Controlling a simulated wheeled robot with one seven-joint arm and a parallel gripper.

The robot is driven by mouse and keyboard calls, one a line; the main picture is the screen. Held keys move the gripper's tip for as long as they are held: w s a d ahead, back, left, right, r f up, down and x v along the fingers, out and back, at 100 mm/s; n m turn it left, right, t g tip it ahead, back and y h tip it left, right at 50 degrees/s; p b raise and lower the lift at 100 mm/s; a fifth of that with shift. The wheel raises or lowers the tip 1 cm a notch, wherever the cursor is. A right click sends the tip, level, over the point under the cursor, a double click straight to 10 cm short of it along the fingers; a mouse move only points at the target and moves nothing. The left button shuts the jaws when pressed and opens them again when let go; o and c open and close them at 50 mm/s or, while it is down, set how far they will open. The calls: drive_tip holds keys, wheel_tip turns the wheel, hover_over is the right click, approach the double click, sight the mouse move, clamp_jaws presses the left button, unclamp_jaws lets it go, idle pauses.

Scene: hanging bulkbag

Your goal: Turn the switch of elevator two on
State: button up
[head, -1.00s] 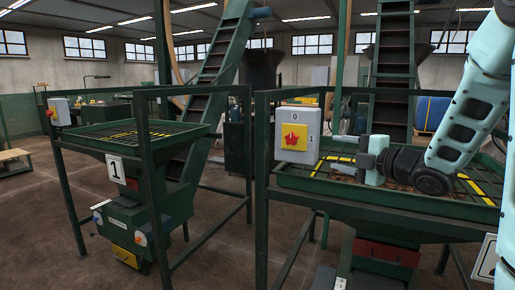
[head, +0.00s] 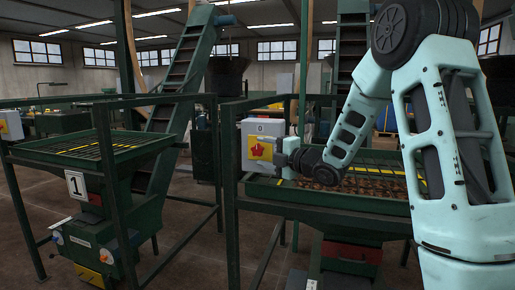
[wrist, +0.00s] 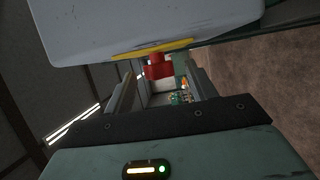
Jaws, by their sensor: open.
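The switch is a grey box (head: 258,130) with a yellow plate and a red knob (head: 257,151), fixed to the green frame right of the machine marked 1. A "0" shows above the knob. My gripper (head: 284,158) is at the right side of the box, level with the knob. In the wrist view the red knob (wrist: 159,66) and the yellow plate's edge (wrist: 150,50) lie just ahead of my gripper (wrist: 160,85). The fingers are open, one each side of the knob's line of view. Whether they touch the knob I cannot tell.
Green frame rails (head: 225,210) stand around the hopper with a grate (head: 370,183) below my arm. The machine marked 1 (head: 76,185) stands at the left, with another switch box (head: 11,125) at the far left edge. Bare floor lies between the frames.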

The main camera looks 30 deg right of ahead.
sight(263, 152)
drive_tip(key=shift+x, duration=1.55)
drive_tip(key=c, duration=1)
